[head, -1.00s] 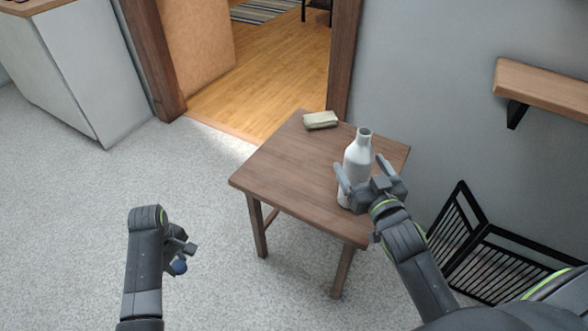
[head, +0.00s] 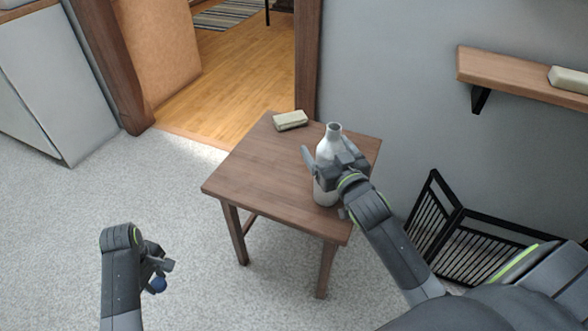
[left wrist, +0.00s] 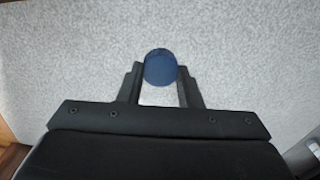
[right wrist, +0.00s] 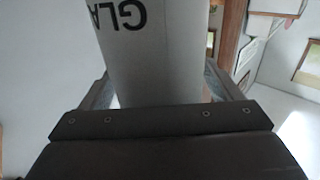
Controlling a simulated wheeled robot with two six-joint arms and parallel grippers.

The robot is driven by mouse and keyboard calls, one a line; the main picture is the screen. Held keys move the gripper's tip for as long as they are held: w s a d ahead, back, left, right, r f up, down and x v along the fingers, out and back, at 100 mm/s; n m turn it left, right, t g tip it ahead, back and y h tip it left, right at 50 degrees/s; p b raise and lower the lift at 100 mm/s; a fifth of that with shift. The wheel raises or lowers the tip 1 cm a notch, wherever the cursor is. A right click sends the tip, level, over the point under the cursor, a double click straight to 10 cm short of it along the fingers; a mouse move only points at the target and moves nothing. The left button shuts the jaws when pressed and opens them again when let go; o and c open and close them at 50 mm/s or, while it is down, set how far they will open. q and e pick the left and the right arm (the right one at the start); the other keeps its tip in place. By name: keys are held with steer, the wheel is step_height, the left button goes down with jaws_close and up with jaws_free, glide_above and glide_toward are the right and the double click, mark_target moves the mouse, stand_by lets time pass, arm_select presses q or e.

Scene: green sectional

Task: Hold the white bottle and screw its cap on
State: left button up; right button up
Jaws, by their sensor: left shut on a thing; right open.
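The white bottle (head: 325,185) stands upright on the small wooden table (head: 262,162), its neck open at the top. My right gripper (head: 325,160) is open around the bottle's body, with a finger on either side. In the right wrist view the bottle (right wrist: 155,50) fills the space between the spread fingers, and dark lettering shows on it. My left gripper (head: 160,275) is shut on the blue cap (head: 157,285), away from the table and above the floor at the lower left. In the left wrist view the cap (left wrist: 160,67) sits between the fingertips.
A pale block (head: 290,121) lies at the table's back corner. A wooden wall shelf (head: 520,75) with another pale block (head: 568,82) is at the upper right. A black slatted rack (head: 465,240) stands right of the table. The floor at left is clear.

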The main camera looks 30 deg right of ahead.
steer(key=shift+c, duration=0.4)
